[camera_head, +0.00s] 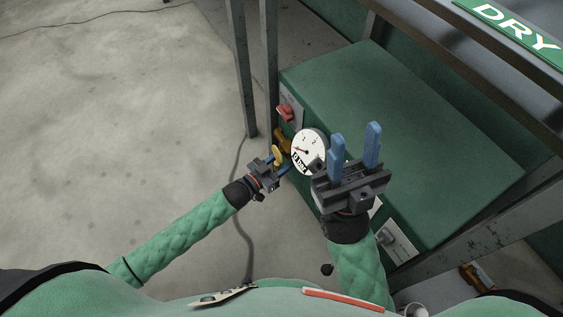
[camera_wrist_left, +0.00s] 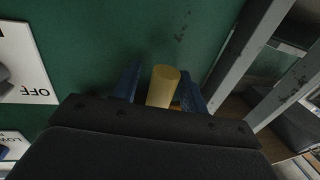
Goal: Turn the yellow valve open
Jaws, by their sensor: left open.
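The yellow valve (camera_head: 277,155) is on the left side of the green cabinet, beside a round white gauge; only a small part of it shows in the head view. In the left wrist view, its yellow handle (camera_wrist_left: 162,86) stands between the two blue fingers of my left gripper. My left gripper (camera_head: 279,165) is open around the handle; I cannot tell whether either finger touches it. The valve's base is hidden behind the gripper body. My right gripper (camera_head: 355,146) is open and empty, fingers pointing up the picture, over the cabinet's near left part.
The white gauge (camera_head: 308,151) and a red knob (camera_head: 285,112) are close to the valve. The green cabinet (camera_head: 400,130) stands among grey metal posts (camera_head: 240,70). An OFF label (camera_wrist_left: 25,60) shows in the wrist view. The concrete floor (camera_head: 110,120) at left is mostly clear.

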